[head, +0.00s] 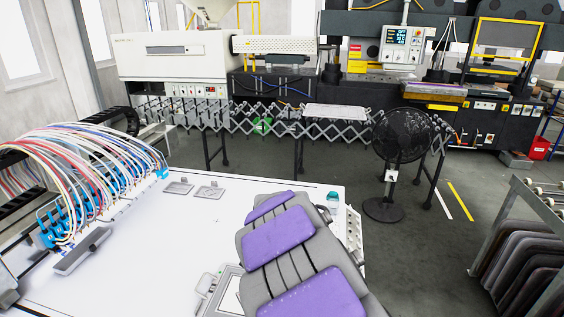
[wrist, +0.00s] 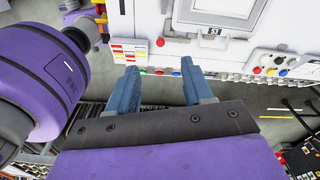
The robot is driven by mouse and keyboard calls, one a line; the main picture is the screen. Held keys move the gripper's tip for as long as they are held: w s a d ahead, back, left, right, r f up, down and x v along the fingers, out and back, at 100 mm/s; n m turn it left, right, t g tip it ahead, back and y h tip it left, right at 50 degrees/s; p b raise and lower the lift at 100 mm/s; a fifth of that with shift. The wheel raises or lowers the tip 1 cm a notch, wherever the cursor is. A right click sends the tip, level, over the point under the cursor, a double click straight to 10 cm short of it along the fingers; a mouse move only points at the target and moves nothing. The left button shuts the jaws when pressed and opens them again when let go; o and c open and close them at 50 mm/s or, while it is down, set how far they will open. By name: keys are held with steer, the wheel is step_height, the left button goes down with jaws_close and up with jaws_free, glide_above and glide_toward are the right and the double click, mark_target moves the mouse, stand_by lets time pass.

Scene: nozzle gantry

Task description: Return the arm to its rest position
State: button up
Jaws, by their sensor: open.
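My gripper (wrist: 159,68) shows in the wrist view as two blue fingers, spread apart with nothing between them. A dark mounting plate and my purple wrist are behind the fingers. A purple link of my arm is close by at the left of that view. Beyond the fingers is a white machine front (wrist: 150,20) with labels and buttons. I cannot tell the exact gap between them. The gripper does not show in the head view, where purple and grey parts of mine lie over the white table at the bottom centre.
A white table (head: 120,245) holds a row of coloured hoses (head: 90,165) and small grey trays (head: 210,191). A roller conveyor (head: 270,122) runs behind it. A black fan (head: 400,140) stands right of it. A rack (head: 535,245) is at the far right. Floor between is clear.

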steer(key=s+d+r+n+b, duration=0.1)
steer(key=s+d+r+n, duration=0.3)
steer(key=s+d, duration=0.4)
steer(key=s+d+n+g+b, duration=0.1)
steer(key=s+d+n, duration=0.1)
steer(key=s+n, duration=0.4)
steer(key=s+d+f+n+b, duration=0.1)
steer(key=s+n, duration=0.6)
steer(key=s, duration=0.9)
steer(key=shift+s+d+g+y+b, duration=0.2)
steer(key=shift+d+g+y+b, duration=0.25)
steer(key=shift+d, duration=0.75)
